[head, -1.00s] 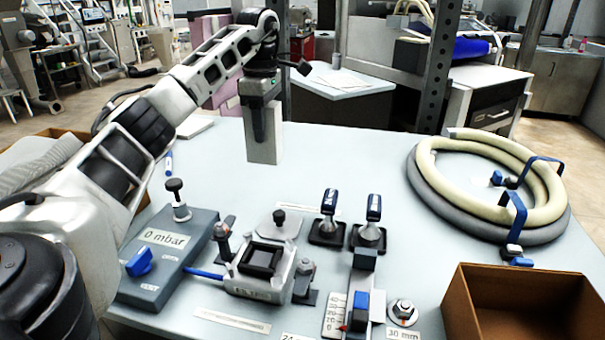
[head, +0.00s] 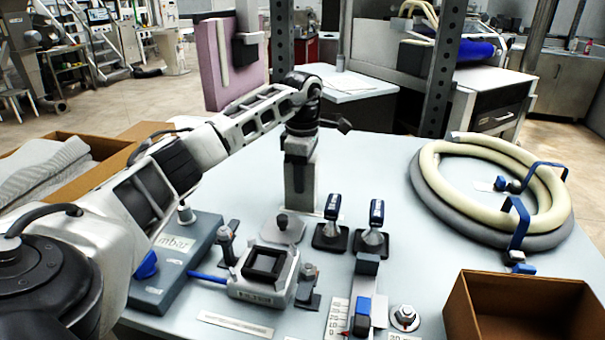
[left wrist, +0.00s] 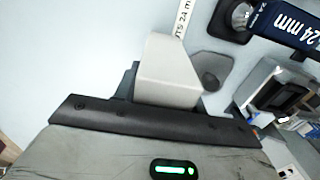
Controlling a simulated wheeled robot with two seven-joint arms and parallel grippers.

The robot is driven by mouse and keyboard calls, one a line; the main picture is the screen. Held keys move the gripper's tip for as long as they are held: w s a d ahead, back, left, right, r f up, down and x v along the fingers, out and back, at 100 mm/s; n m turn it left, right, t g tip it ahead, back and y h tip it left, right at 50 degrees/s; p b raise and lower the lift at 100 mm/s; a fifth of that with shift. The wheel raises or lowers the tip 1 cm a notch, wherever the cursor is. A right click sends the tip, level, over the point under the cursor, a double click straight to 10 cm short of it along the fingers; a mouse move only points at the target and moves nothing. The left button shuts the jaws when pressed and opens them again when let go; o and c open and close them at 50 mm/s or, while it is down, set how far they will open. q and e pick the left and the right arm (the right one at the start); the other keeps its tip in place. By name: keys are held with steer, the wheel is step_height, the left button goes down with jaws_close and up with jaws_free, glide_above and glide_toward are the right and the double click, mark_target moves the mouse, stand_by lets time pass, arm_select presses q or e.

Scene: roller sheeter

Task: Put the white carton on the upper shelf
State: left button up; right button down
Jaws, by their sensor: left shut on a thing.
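My left gripper (head: 300,155) is shut on the white carton (head: 308,192), a plain pale upright block, and holds it by its upper part. In the head view the carton is over the back middle of the table, behind the two blue-topped handles. I cannot tell whether its bottom touches the table. In the left wrist view the carton (left wrist: 168,72) sticks out beyond the gripper's dark fingers. Perforated dark rack posts (head: 440,75) stand behind the table; I cannot make out the upper shelf for certain. My right gripper is not in view.
Blue-topped handles (head: 330,225), a square clamp device (head: 265,280) and a grey gauge box (head: 180,255) are close in front of the carton. A coiled hose (head: 490,195) lies at the right, an open brown box (head: 520,310) at the front right. Table between carton and hose is clear.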

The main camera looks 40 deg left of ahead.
arm_select(q)
steer(key=o, duration=1.1)
steer(key=shift+f, duration=0.1)
